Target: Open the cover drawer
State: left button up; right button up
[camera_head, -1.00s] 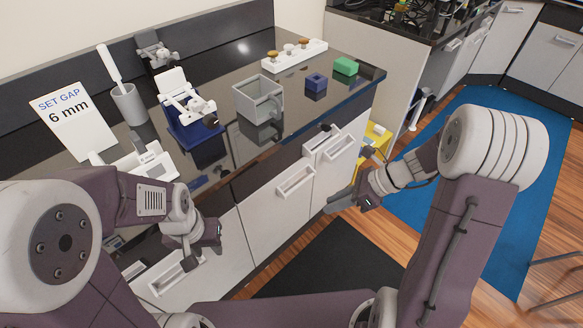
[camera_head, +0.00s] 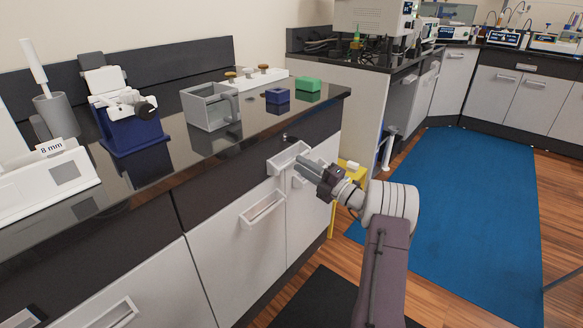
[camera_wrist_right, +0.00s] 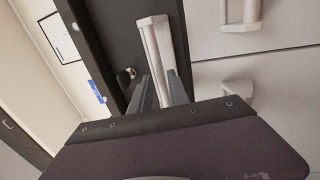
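A white bar handle (camera_head: 288,158) is on the counter front near its right end, just below the dark countertop band; no label shows which drawer is the cover drawer. This handle also shows in the right wrist view (camera_wrist_right: 155,45), against a dark panel. My right gripper (camera_head: 303,165) is at the right end of this handle. In the right wrist view its two fingers (camera_wrist_right: 161,92) are apart, one on each side of the handle's near end, with a gap visible. The drawer front looks closed. My left gripper is not in view.
A second handle (camera_head: 263,208) is on the white cabinet door below. A small dark knob (camera_wrist_right: 126,77) is beside the upper handle. A yellow stand (camera_head: 337,207) is behind my right arm.

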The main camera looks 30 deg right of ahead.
aim_at(293, 161)
jog(key=shift+b+x, duration=0.45)
jog(key=shift+x, duration=1.45)
grip_shut()
